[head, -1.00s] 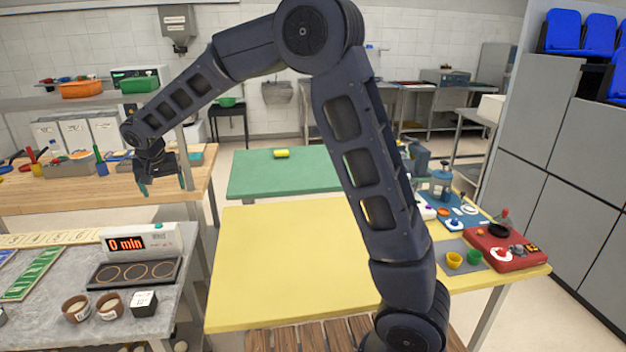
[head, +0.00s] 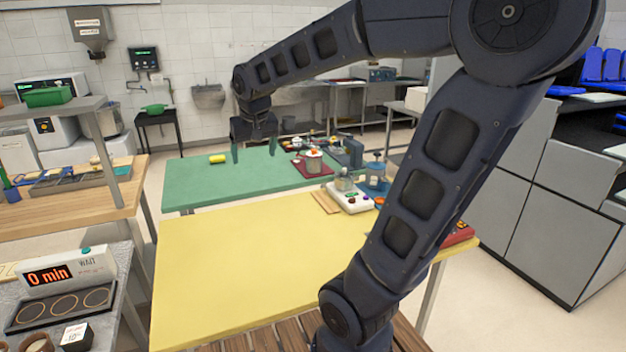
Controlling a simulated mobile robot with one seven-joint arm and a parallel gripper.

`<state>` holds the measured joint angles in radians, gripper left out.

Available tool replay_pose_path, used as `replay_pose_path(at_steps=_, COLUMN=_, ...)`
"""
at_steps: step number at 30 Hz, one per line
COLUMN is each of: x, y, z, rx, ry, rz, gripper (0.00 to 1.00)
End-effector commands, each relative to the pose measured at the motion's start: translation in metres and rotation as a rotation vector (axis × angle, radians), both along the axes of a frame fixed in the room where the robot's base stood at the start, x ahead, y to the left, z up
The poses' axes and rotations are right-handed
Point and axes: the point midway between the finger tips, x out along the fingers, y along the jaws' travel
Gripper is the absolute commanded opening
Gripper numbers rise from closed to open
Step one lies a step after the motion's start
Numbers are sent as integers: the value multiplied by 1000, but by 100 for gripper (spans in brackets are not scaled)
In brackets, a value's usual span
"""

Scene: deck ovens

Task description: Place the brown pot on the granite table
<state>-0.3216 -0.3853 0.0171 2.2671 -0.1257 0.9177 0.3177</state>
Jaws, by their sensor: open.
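My gripper (head: 255,151) is open and empty, with its fingers pointing down. In the picture it overlaps the back part of the green table (head: 190,192), and I cannot tell its height above it. A grey speckled table (head: 122,272), which looks like granite, is at the lower left. A small brown round vessel (head: 37,341) stands on it, cut off by the bottom edge. A pale pot (head: 314,162) sits on a dark red mat (head: 299,170) on the green table, right of my gripper. I cannot tell which vessel is the brown pot.
A yellow table (head: 240,260) fills the middle and is mostly bare. A white device (head: 352,202) stands at its back right. A timer (head: 60,272) and a dark tray (head: 50,312) are on the grey table. A yellow object (head: 217,159) lies on the green table.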

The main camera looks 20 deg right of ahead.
Motion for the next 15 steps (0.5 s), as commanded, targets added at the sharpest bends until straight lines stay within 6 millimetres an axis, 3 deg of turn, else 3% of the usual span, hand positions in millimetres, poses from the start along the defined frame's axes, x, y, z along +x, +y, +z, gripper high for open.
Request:
replay_pose_path(at_steps=1, x=-14, y=-18, z=-1, rx=3, ry=-5, rz=-16, gripper=84)
replay_pose_path(at_steps=6, x=-59, y=-62, z=-9, rx=10, ry=-16, rz=-42, gripper=84)
replay_pose_path(at_steps=15, x=-126, y=-106, z=-34, rx=17, ry=-34, rz=-73, gripper=84)
